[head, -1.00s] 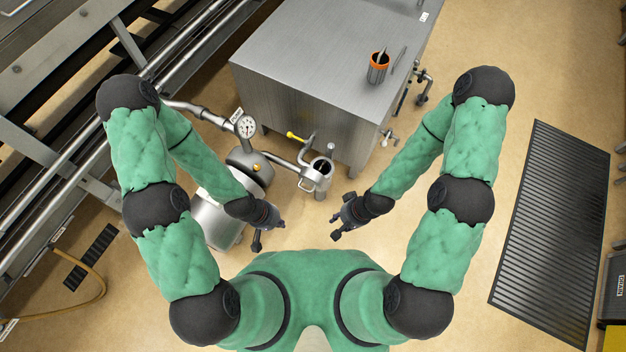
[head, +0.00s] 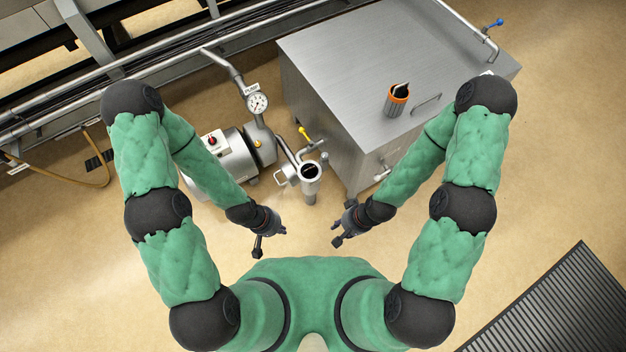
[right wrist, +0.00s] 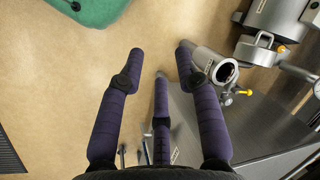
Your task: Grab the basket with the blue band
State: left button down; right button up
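I see no blue-banded basket in these views. A dark grey cylindrical container with an orange band (head: 397,97) stands on top of the metal tank, with something sticking out of its mouth. An open-topped metal pot (head: 310,178) on the pump pipework is dark inside; it also shows in the right wrist view (right wrist: 216,70). My left gripper (head: 270,243) is open and empty, over the floor in front of the pump. My right gripper (head: 341,226) is open and empty, right of and nearer to me than the pot. Its spread fingers (right wrist: 158,72) fill the right wrist view.
The large steel tank (head: 350,60) stands beyond my right arm. A pump (head: 222,160) with a gauge (head: 257,103) and a yellow-handled valve (head: 304,134) is to its left. A blue valve handle (head: 499,22) is at the far right. A floor grate (head: 560,310) lies lower right; front floor is clear.

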aim_at(310, 176)
jog(key=i+j, duration=0.15)
jog(key=j, duration=0.2)
jog(key=i+j+z, duration=0.15)
jog(key=j, duration=0.25)
jog(key=i+j, duration=0.1)
jog(key=j, duration=0.25)
jog(key=i+j+z, duration=0.15)
jog(key=j, duration=0.65)
jog(key=i+z, duration=0.05)
